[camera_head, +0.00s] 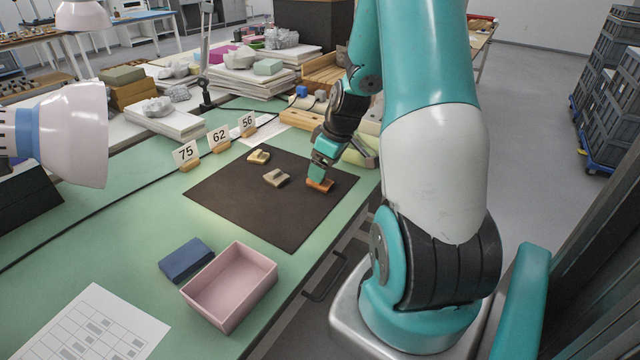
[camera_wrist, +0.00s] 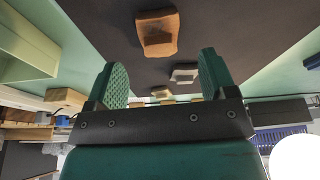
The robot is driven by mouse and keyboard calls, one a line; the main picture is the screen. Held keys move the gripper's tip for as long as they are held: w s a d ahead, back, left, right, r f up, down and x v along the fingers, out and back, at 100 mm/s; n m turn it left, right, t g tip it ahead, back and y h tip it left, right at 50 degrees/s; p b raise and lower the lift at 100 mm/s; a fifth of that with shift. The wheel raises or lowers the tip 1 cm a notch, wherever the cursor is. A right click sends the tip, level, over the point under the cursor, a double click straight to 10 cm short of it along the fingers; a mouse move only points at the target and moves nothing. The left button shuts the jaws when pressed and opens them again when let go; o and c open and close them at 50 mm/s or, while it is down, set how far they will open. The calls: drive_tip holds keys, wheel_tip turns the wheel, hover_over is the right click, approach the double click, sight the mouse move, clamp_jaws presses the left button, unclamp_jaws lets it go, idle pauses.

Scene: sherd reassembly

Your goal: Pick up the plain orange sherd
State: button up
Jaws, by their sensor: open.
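The plain orange sherd (camera_head: 320,185) lies on the dark mat (camera_head: 240,205) near the mat's right edge. It also shows in the wrist view (camera_wrist: 157,33), ahead of and between the fingers. My gripper (camera_head: 318,176) is just above the sherd in the head view, partly covering it. In the wrist view my gripper (camera_wrist: 165,82) has its two green fingers spread, with nothing between the tips. A tan sherd (camera_head: 276,178) lies left of the orange one, and another yellowish sherd (camera_head: 259,157) lies farther back on the mat.
Number cards 75 (camera_head: 186,154), 62 (camera_head: 219,138) and 56 (camera_head: 247,123) stand behind the mat. A pink open box (camera_head: 232,318) and a blue block (camera_head: 187,260) are on the green table in front. The mat's front half is clear.

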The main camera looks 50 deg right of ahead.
drive_tip(key=x, duration=0.4)
drive_tip(key=c, duration=1.1)
drive_tip(key=shift+o, duration=0.2)
